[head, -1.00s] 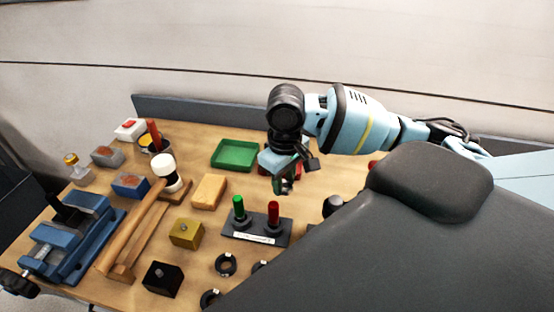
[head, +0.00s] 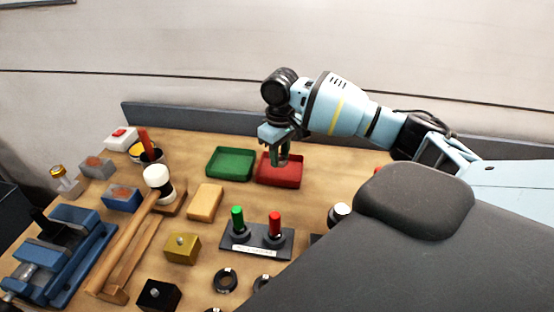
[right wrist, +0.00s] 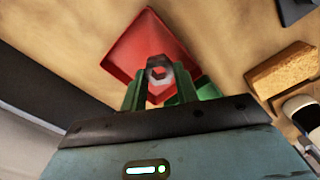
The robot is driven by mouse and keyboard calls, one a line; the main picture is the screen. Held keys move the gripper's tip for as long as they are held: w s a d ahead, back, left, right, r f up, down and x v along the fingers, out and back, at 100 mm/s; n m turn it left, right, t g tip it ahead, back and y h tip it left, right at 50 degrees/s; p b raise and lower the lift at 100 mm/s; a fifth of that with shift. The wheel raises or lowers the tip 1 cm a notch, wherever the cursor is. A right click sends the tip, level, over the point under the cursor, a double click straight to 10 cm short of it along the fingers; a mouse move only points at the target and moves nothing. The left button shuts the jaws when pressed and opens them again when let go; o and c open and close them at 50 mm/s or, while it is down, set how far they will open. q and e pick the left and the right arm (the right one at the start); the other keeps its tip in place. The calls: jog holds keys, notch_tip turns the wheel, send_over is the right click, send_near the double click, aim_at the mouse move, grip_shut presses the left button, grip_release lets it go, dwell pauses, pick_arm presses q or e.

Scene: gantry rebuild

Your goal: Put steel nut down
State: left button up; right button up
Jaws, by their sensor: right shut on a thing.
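The steel nut (right wrist: 158,73) is a grey ring-shaped piece between the fingertips of my right gripper in the right wrist view. My right gripper (head: 280,163) is shut on it, fingers pointing down, over the red tray (head: 293,180) in the head view. The red tray (right wrist: 128,42) lies beyond the nut in the right wrist view. The gap between the nut and the tray floor is hard to judge. In the head view the nut is too small to make out clearly. My left gripper is not in view.
A green tray (head: 231,177) stands just left of the red one. A yellow-tan block (head: 205,202), a stand with green and red pegs (head: 256,251), a mallet (head: 158,178) and a blue vise (head: 58,250) are on the bench. A low back wall (head: 190,121) runs behind the trays.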

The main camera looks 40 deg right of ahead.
aim_at(279, 171)
jog(key=shift+w+d, duration=0.5)
jog(key=shift+w, duration=0.15)
jog(key=shift+w+d+f, duration=0.1)
jog(key=shift+d+f, duration=0.05)
jog(key=shift+f, duration=1.65)
jog(key=shift+f, duration=0.6)
jog(key=o, duration=1.1)
jog(key=shift+c, duration=0.2)
notch_tip(279, 171, up, 13)
